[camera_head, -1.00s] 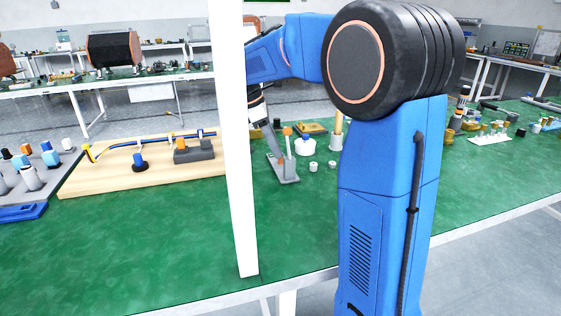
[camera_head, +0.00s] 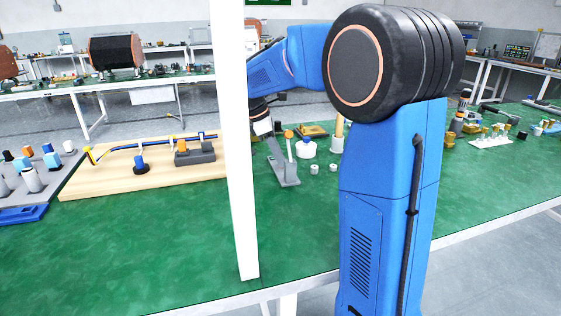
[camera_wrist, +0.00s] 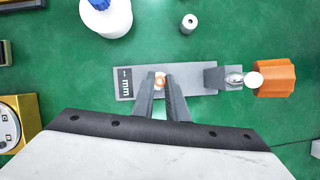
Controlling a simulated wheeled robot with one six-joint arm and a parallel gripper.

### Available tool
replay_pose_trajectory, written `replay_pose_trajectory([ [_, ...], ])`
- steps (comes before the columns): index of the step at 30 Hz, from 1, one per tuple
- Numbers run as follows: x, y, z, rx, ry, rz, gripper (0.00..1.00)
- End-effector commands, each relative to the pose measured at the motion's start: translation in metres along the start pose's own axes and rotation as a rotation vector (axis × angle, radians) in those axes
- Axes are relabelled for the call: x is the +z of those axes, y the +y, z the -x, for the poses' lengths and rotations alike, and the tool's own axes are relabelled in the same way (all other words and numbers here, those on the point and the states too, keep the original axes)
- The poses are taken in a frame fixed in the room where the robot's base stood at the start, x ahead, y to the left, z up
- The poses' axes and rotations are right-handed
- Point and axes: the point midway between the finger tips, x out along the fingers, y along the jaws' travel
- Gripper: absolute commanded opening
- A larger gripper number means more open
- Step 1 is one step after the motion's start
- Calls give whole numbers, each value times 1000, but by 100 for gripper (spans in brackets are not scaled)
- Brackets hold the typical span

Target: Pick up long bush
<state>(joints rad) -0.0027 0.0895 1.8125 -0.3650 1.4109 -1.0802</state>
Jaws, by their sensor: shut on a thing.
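In the wrist view my gripper (camera_wrist: 161,79) is shut on a small round part with a whitish middle and a coppery-orange rim, which I take to be the long bush (camera_wrist: 160,82). Only its top end shows between the fingertips; its length is hidden. It sits over the flat plate of a grey stand (camera_wrist: 200,82); I cannot tell whether it touches the plate. In the head view my wrist is partly hidden by the white post, and the bush cannot be made out.
The grey stand has an upright with an orange knob (camera_wrist: 275,79) to the right of my fingers. A white bottle with a blue cap (camera_wrist: 107,17) and a small white ring (camera_wrist: 189,23) are close by. A white post (camera_head: 236,150) stands in front of the arm.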

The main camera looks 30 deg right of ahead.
Motion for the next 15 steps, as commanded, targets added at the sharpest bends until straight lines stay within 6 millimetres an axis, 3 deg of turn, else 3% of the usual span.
replay_pose_trajectory([
  [8,10,0,24,3,1,-2,0],
  [15,31,0,76,3,2,-2,0],
])
